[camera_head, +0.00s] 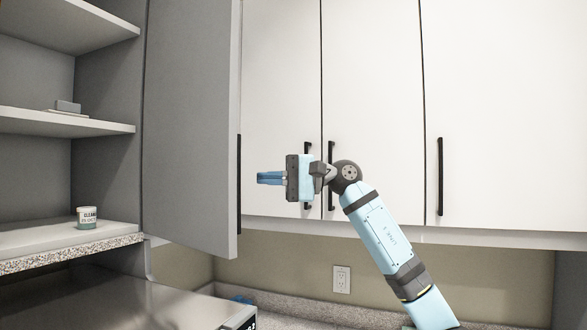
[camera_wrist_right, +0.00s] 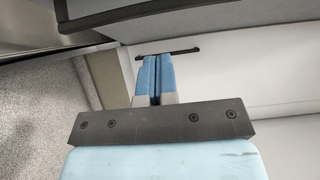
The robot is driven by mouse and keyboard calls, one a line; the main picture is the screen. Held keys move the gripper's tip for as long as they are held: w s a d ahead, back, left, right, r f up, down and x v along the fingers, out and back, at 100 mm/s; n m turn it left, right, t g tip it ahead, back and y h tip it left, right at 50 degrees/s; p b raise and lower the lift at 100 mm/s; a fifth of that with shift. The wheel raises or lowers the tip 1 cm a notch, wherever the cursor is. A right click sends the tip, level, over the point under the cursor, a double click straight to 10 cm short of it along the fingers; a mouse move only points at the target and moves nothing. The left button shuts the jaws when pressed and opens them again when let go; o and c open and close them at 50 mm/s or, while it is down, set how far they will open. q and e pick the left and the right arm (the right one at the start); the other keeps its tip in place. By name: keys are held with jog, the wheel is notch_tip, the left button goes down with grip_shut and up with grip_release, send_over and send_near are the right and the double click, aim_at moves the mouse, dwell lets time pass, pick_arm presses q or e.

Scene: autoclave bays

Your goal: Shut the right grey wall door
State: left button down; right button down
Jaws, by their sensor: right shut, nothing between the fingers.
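The right grey wall door (camera_head: 188,120) stands open at the left of the head view, swung out from the grey shelf cabinet. Its black bar handle (camera_head: 239,184) shows along its free edge. My right gripper (camera_head: 260,178) is shut and empty, just right of that edge, with its blue fingers pointing left toward the door. In the right wrist view the closed fingers (camera_wrist_right: 154,62) point at a dark bar, and a grey panel lies beyond them. I cannot tell whether the fingertips touch the door. My left gripper is in neither view.
Open grey shelves (camera_head: 65,121) at the left hold a small labelled tub (camera_head: 87,217) and a small grey block (camera_head: 68,106). White cabinet doors (camera_head: 375,75) with black handles stand behind my right arm. A steel-topped unit (camera_head: 130,290) is below the grey door.

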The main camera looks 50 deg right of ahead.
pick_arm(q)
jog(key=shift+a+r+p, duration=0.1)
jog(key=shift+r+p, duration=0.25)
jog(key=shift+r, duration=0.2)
pick_arm(e)
jog(key=a, duration=0.4)
jog(key=shift+s, duration=0.1)
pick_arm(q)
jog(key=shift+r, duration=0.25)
